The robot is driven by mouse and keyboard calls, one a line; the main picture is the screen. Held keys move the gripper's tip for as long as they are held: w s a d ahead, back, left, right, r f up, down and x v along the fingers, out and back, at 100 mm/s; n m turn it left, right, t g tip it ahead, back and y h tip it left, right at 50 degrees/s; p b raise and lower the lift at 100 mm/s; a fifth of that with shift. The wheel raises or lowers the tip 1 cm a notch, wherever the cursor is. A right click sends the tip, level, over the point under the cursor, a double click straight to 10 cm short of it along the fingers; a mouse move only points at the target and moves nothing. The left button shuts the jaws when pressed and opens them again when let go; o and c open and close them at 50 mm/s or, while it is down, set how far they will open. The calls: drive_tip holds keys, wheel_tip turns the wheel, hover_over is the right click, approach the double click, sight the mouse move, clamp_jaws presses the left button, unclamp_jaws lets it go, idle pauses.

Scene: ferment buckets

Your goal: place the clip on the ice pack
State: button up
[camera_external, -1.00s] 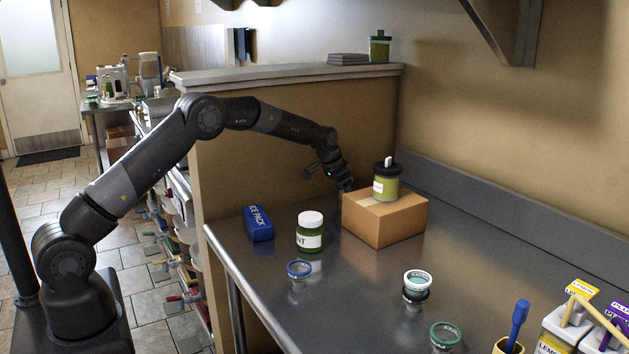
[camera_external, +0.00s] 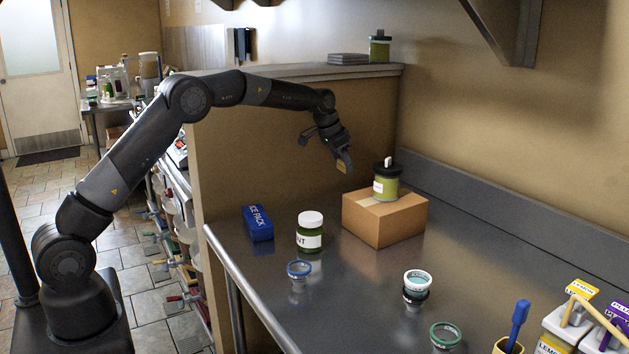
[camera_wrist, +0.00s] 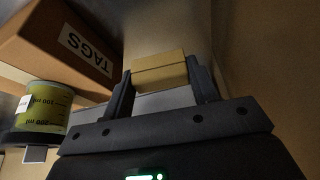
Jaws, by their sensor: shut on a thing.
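The blue ice pack (camera_external: 258,223) lies on the steel counter near its left end, with its label showing. My gripper (camera_external: 341,158) is in the air above and left of the cardboard box, to the right of the ice pack and well above it. It is shut on a small tan-yellow block-like thing, which I take to be the clip (camera_external: 343,166). In the wrist view the clip (camera_wrist: 159,72) sits between both fingers of my gripper (camera_wrist: 162,90). Its far side is hidden.
A cardboard box (camera_external: 384,224) bears a green jar (camera_external: 386,187) with a black lid; its TAGS label shows in the wrist view. A white-lidded green jar (camera_external: 310,236) stands between box and ice pack. A blue-rimmed cup (camera_external: 299,270) is in front. The counter's middle is mostly clear.

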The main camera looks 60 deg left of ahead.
drive_tip(key=s+d+r, duration=0.3)
drive_tip(key=s, duration=0.4)
drive_tip(key=s+d+r, duration=0.2)
drive_tip(key=s+r, duration=0.1)
drive_tip(key=s, duration=0.5)
drive_tip(key=s+d+f+n, duration=0.1)
drive_tip(key=s+d, duration=0.1)
drive_tip(key=s, duration=0.7)
drive_tip(key=s+d+f, duration=0.1)
drive_tip(key=s+d, duration=0.1)
drive_tip(key=s, duration=0.8)
hover_over(255, 210)
drive_tip(key=s, duration=0.1)
drive_tip(key=shift+y, duration=0.3)
drive_tip(key=f, duration=0.6)
drive_tip(key=shift+s+d+f, duration=0.1)
drive_tip(key=shift+s+f, duration=0.1)
drive_tip(key=shift+f, duration=2.15)
drive_tip(key=shift+f, duration=0.2)
drive_tip(key=o, duration=1)
drive_tip(key=shift+c, duration=0.2)
drive_tip(key=shift+r, duration=0.1)
